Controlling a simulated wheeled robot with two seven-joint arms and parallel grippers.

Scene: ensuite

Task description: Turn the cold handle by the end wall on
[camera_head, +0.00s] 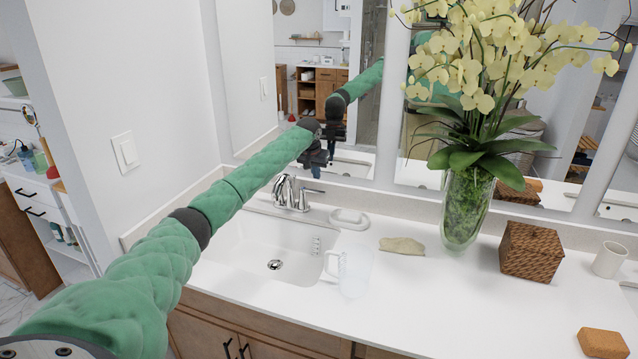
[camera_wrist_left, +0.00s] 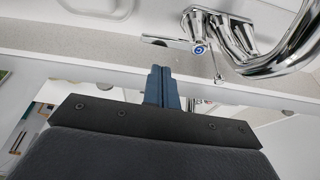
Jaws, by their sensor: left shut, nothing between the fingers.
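The chrome tap (camera_head: 284,190) stands behind the sink near the left wall. Its cold handle (camera_head: 311,191) is the right one in the head view, with a lever pointing right. In the left wrist view the cold handle (camera_wrist_left: 198,48) shows a blue dot on its hub. The other handle is not clear, with my arm and the spout near it. My left gripper (camera_head: 317,164) is above and behind the tap, close to the mirror. In the left wrist view the left gripper (camera_wrist_left: 162,72) is shut and empty, apart from the lever. My right gripper is out of view.
The white sink (camera_head: 240,250) is empty. A soap dish (camera_head: 349,218), a clear mug (camera_head: 352,270) and a beige stone-like piece (camera_head: 402,245) lie to the right. A flower vase (camera_head: 465,210) and woven box (camera_head: 531,250) stand further right. The mirror (camera_head: 300,80) is close behind my gripper.

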